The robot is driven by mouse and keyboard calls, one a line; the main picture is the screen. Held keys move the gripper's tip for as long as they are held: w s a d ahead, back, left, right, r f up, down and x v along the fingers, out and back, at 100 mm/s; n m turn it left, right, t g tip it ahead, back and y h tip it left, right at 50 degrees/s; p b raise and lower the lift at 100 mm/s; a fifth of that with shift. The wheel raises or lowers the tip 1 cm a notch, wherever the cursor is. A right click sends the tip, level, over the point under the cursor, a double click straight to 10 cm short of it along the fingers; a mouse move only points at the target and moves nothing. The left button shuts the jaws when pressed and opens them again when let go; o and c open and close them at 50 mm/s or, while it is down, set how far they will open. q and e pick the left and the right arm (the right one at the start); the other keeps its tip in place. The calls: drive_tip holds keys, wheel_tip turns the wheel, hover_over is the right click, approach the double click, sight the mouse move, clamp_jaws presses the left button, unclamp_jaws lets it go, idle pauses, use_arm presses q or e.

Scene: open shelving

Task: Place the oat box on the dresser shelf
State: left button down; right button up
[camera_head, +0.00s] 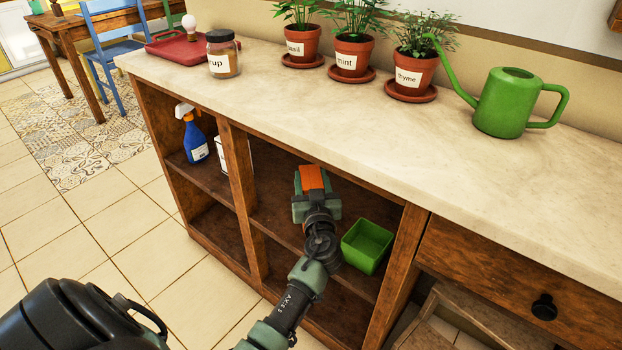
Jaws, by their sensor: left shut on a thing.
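My left gripper (316,205) reaches into the middle opening of the wooden dresser and is shut on an orange box (311,178), which I take to be the oat box. The dresser shelf (272,208) lies below and around the gripper. I cannot tell whether the box touches the shelf. My right gripper is not in view.
A green square bin (367,245) stands right of my gripper. A divider (239,190) separates the left compartment, with a blue spray bottle (192,136) and a partly hidden white box (220,152). The countertop (300,105) overhangs, holding potted herbs, a jar and a watering can (503,102).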

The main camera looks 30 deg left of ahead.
use_arm(q)
drive_tip(key=c, duration=0.6)
unclamp_jaws()
drive_tip(key=shift+a, duration=0.1)
